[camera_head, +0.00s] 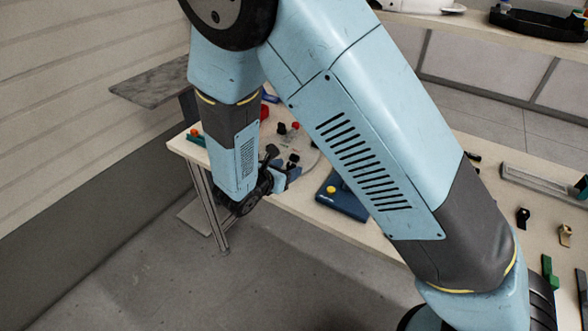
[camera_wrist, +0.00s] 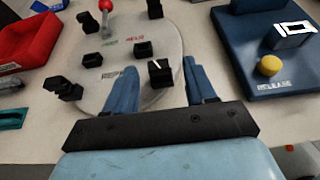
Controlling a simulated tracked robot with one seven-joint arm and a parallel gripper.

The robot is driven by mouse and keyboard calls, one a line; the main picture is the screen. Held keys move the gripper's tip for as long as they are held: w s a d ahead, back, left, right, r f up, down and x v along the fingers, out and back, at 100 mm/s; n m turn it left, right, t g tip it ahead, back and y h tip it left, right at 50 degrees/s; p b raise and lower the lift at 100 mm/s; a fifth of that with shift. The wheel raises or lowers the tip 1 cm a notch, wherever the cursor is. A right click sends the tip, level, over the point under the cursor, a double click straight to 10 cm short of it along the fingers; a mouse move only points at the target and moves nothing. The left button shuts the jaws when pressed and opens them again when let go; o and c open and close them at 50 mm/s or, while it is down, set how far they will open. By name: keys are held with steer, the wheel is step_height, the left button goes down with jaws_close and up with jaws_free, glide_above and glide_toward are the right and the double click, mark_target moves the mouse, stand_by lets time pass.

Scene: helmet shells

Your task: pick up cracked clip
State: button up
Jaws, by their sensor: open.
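Several small black clips stand on a round grey board (camera_wrist: 150,45) in the wrist view. One black clip (camera_wrist: 160,75) with a thin pale line on its top lies between my fingers, near the board's front edge. I cannot be sure that the line is a crack. My gripper (camera_wrist: 160,63) is open, its two blue fingers apart on either side of that clip, and holds nothing. In the head view my gripper (camera_head: 288,172) is at the table's near edge, by the round board (camera_head: 308,153), which my arm partly hides.
A blue base (camera_wrist: 252,62) with a yellow knob (camera_wrist: 269,65) stands to the right of the round board. A red tray (camera_wrist: 25,48) is at the left. A red ball (camera_wrist: 105,5) on a stick rises at the board's far side. More small parts lie on the table's right.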

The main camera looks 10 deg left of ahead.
jaws_close()
stand_by(0.4)
steer(key=shift+r, duration=0.15)
